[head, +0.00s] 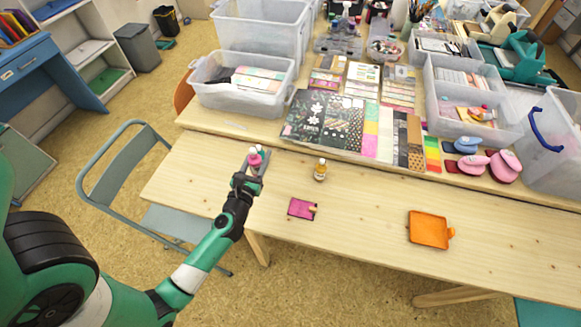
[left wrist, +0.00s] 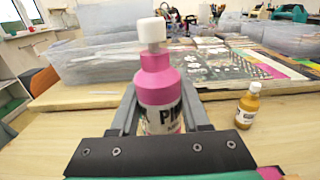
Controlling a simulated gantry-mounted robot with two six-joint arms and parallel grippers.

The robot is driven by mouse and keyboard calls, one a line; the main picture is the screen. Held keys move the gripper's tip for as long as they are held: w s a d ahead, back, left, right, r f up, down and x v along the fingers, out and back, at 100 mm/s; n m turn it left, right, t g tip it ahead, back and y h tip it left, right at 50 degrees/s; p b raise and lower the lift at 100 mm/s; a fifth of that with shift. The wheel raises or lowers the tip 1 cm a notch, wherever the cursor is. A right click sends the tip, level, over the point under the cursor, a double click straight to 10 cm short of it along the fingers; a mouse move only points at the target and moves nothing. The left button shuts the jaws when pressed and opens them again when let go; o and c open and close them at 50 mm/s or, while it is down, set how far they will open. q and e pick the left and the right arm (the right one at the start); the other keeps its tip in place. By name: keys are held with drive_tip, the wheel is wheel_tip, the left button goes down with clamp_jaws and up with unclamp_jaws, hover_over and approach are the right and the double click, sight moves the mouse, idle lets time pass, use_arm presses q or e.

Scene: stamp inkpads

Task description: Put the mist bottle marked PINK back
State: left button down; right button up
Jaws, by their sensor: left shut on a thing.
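The pink mist bottle (head: 254,160) with a white cap is at the left part of the table in the head view. In the left wrist view the bottle (left wrist: 159,90) stands upright between the grey fingers, its label partly showing "PI". My left gripper (head: 250,174) is shut on it. Whether its base touches the table is hidden. A small amber-yellow bottle (head: 320,171) with a white cap stands to the right; it also shows in the left wrist view (left wrist: 247,105). A magenta inkpad (head: 300,208) and an orange inkpad (head: 428,230) lie nearer the front. My right gripper is out of view.
Patterned paper sheets (head: 322,122), clear plastic bins (head: 215,92) and pink and blue stampers (head: 503,167) fill the back of the table (head: 365,215). The wood between and around the inkpads is clear. A grey folding chair (head: 125,165) stands at the left.

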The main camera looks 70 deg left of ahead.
use_arm(q)
drive_tip(key=w+a+f+b, duration=0.1)
drive_tip(key=w+f+b, duration=0.2)
drive_tip(key=w, duration=0.1)
drive_tip(key=w+a+f+b, duration=0.1)
drive_tip(key=w+f+b, duration=0.2)
drive_tip(key=w+a+f+b, duration=0.1)
drive_tip(key=w+f+b, duration=0.2)
drive_tip(key=w, duration=0.1)
drive_tip(key=shift+w+a+b, duration=0.3)
drive_tip(key=shift+w+a, duration=0.05)
drive_tip(key=shift+w, duration=0.15)
drive_tip(key=f+b, duration=0.3)
drive_tip(key=f, duration=0.1)
drive_tip(key=shift+w+a+b, duration=0.2)
drive_tip(key=shift+w+b, duration=0.2)
drive_tip(key=shift+s+r, duration=0.15)
drive_tip(key=shift+c, duration=1.9)
unclamp_jaws()
